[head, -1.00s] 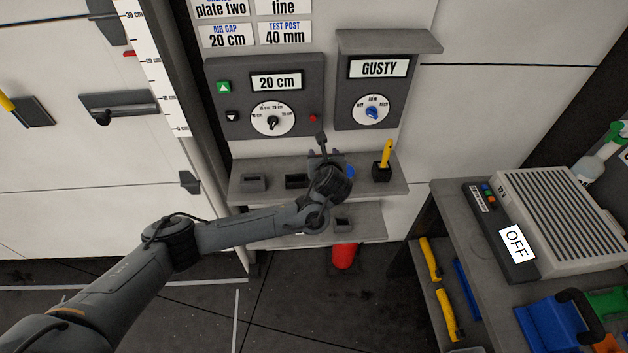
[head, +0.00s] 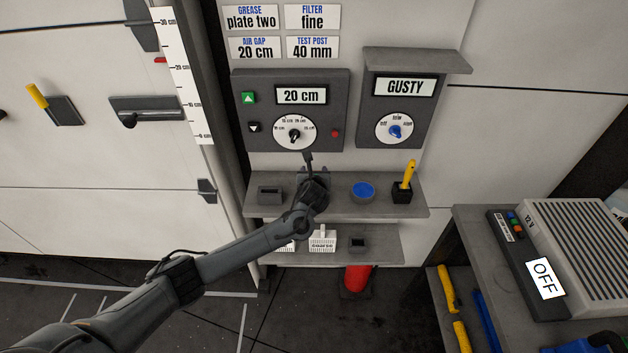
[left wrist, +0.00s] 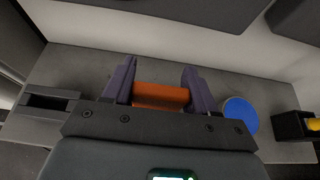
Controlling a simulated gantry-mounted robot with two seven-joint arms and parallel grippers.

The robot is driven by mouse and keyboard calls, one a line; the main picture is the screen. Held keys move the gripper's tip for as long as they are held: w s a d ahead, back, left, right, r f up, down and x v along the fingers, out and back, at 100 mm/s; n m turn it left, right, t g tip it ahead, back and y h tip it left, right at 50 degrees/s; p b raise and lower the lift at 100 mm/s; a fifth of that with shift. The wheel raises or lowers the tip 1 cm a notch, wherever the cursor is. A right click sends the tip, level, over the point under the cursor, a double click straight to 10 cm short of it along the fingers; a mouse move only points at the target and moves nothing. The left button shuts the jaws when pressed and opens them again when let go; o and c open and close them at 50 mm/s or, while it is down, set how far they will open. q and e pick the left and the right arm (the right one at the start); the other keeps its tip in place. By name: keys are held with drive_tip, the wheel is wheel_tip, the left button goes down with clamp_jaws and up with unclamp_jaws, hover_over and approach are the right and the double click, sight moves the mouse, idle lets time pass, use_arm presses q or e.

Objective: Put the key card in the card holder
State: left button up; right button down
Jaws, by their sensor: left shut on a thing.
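My left gripper (head: 312,180) is over the upper shelf (head: 335,208), below the dial panel. In the left wrist view its two fingers (left wrist: 160,88) are closed on the sides of an orange block-like piece (left wrist: 160,96). I cannot tell for sure whether this is the key card; its lower part is hidden by the gripper body. A grey slotted holder (head: 270,194) stands empty on the shelf to the left of the gripper, apart from it; it also shows in the left wrist view (left wrist: 48,102). My right gripper is not in view.
A blue disc (head: 363,190) and a black cup (head: 402,193) with a yellow-handled tool (head: 408,173) stand to the right on the upper shelf. A white labelled box (head: 322,240) and a slotted grey block (head: 358,243) sit on the lower shelf. The dial panel (head: 320,85) is close above.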

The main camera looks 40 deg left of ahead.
use_arm(q)
drive_tip(key=shift+f, duration=1.6)
drive_tip(key=o, duration=1.1)
drive_tip(key=shift+f, duration=0.1)
drive_tip(key=shift+c, duration=0.2)
